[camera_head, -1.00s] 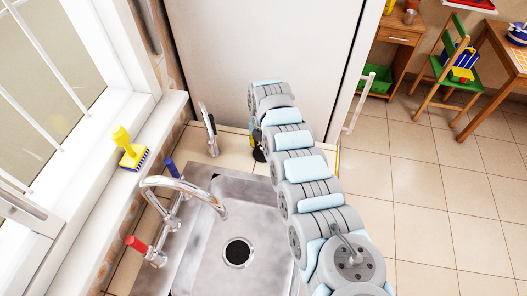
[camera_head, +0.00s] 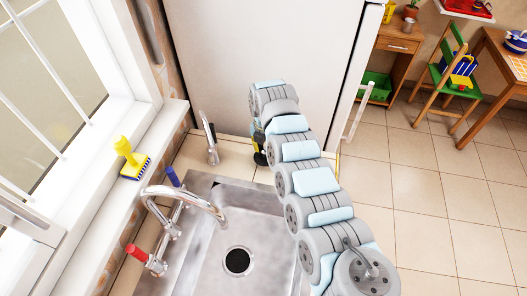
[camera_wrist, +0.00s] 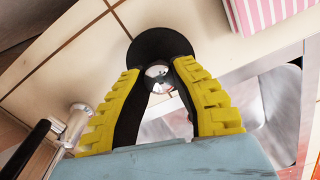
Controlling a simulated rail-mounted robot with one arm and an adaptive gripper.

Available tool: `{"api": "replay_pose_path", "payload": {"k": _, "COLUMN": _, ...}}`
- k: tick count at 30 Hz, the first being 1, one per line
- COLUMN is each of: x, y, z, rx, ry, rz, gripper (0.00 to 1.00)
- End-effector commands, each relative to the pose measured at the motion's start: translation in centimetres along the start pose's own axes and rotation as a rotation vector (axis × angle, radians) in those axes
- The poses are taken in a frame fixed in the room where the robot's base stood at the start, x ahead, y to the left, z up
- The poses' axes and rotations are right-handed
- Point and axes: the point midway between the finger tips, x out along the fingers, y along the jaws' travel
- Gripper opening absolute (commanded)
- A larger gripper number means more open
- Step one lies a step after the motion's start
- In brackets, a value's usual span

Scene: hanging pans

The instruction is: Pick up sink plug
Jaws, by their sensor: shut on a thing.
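The sink plug is a black disc (camera_wrist: 165,42) with a shiny round metal knob (camera_wrist: 158,76) on top, seen in the wrist view. My gripper (camera_wrist: 160,80), with yellow ridged outer pads and dark inner fingers, is shut on the knob from both sides. The disc shows beyond the fingertips, over or against the beige counter tiles; I cannot tell if it touches them. In the head view my gripper (camera_head: 259,148) is beyond the sink, near the fridge, partly hidden by my arm. The plug is not clear there.
The steel sink (camera_head: 222,238) has an open dark drain (camera_head: 237,262). A curved faucet (camera_head: 190,192) and a slim tap (camera_head: 208,140) stand left of my arm. A white fridge (camera_head: 270,60) blocks the back. A pink striped box (camera_wrist: 268,12) is close in the wrist view.

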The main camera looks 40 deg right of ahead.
Motion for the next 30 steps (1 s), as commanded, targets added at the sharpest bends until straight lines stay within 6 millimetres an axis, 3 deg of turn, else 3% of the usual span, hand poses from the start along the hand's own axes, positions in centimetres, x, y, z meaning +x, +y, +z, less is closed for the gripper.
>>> {"api": "replay_pose_path", "payload": {"k": 15, "x": -5.2, "y": -3.9, "z": -1.9, "rx": 0.007, "ry": 0.0, "rz": 0.007, "gripper": 0.0}}
{"api": "replay_pose_path", "payload": {"k": 25, "x": -6.2, "y": -6.0, "z": -2.9, "rx": 0.005, "ry": -0.001, "rz": 0.005, "gripper": 0.0}}
{"api": "replay_pose_path", "payload": {"k": 30, "x": -6.6, "y": -6.0, "z": -3.3, "rx": -0.005, "ry": -0.002, "rz": 0.006, "gripper": 0.0}}
